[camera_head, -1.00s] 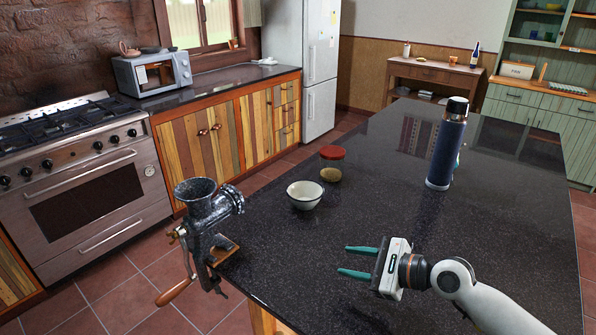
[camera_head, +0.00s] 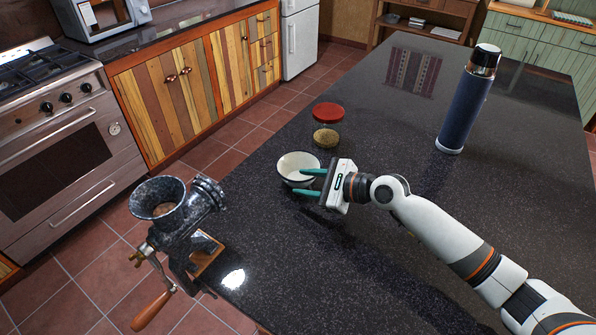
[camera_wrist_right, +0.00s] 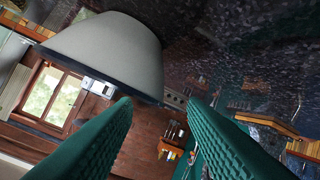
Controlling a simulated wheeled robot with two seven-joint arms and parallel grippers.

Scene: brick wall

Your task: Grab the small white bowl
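The small white bowl (camera_head: 291,163) stands upright on the dark countertop, with a thin dark rim. My right gripper (camera_head: 298,181) is at the bowl's right front side, its green fingers apart with nothing between them. In the head view the upper finger overlaps the bowl's right edge; I cannot tell if it touches. In the right wrist view the bowl (camera_wrist_right: 110,48) fills the upper left, appearing upside down, with its rim close to the left fingertip. The open right gripper (camera_wrist_right: 160,108) also shows there. My left gripper is not in view.
A red-lidded jar (camera_head: 327,128) stands just behind the bowl. A metal grinder (camera_head: 170,215) is clamped at the counter's left edge. A tall dark blue bottle (camera_head: 467,105) stands to the right. The black countertop (camera_head: 390,150) between bottle and bowl is clear.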

